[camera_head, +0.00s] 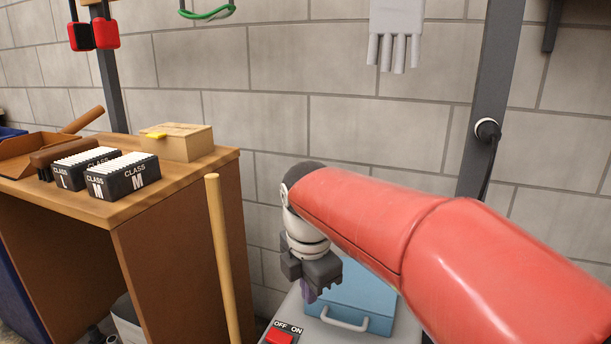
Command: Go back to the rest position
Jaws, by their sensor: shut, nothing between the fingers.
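My red arm reaches in from the right side of the head view. My gripper (309,292) points down at its end, shut and empty. It is over the left part of a grey surface (372,339), in front of a light blue box (362,297) with a grey handle. A small purple thing shows just below the fingers; I cannot tell whether they touch it. My arm and gripper hide part of the blue box.
A wooden desk (190,178) at left carries black CLASS boxes (127,177), a cardboard box (178,142) and a brown tray. A wooden pole (222,255) stands between desk and gripper. A red OFF/ON switch (280,337) is below. A grey glove (396,30) hangs on the wall.

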